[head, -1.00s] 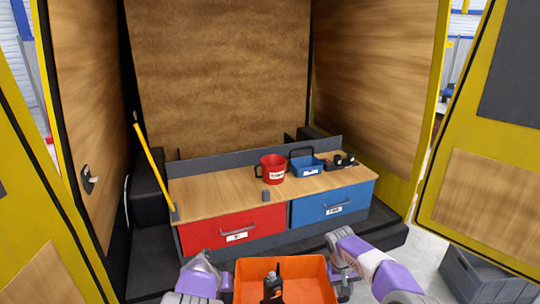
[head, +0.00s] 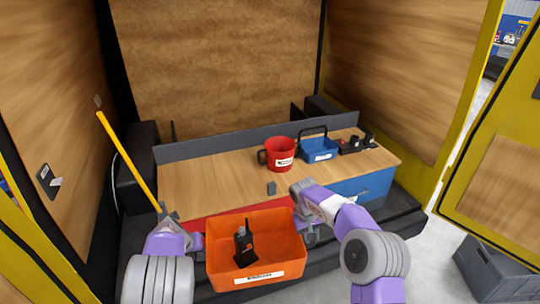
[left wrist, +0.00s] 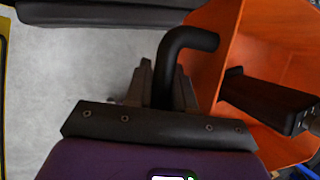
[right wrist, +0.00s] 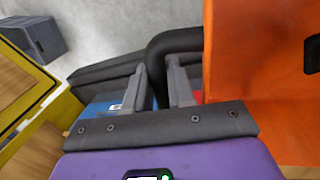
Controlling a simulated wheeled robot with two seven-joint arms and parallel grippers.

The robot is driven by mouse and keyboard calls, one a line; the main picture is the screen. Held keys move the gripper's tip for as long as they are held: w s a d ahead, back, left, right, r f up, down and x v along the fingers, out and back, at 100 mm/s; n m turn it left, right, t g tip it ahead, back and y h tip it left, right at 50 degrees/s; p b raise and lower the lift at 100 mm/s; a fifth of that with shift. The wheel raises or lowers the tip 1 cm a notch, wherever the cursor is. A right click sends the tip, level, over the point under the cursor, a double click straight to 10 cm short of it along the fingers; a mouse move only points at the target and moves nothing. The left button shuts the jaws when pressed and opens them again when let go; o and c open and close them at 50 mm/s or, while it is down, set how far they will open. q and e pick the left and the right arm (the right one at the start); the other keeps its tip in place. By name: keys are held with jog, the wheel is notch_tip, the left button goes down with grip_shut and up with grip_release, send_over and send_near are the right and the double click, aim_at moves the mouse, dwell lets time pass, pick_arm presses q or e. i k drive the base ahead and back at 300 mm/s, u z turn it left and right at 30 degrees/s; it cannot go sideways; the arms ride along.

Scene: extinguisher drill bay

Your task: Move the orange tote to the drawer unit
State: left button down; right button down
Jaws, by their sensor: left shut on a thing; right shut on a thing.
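The orange tote (head: 283,228) is held upright between my two arms, in front of the drawer unit (head: 210,184). My left gripper (left wrist: 162,88) is shut on the tote's dark side handle (left wrist: 190,40). My right gripper (right wrist: 163,88) is shut on the opposite dark handle (right wrist: 172,42). The unit has a wooden top, a red drawer mostly hidden by the tote, and a blue drawer (head: 362,187) partly hidden by my right arm.
On the top stand a red mug-like bucket (head: 277,155), a blue caddy (head: 319,148), black items (head: 357,143) and a small grey block (head: 271,188). The top's left half is clear. A yellow pole (head: 128,160) leans at left. A grey crate (head: 495,270) is on the floor at right.

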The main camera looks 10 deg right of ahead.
aim_at(209, 180)
jog(key=u, duration=0.2)
jog(key=i, duration=1.75)
jog(key=u, duration=0.2)
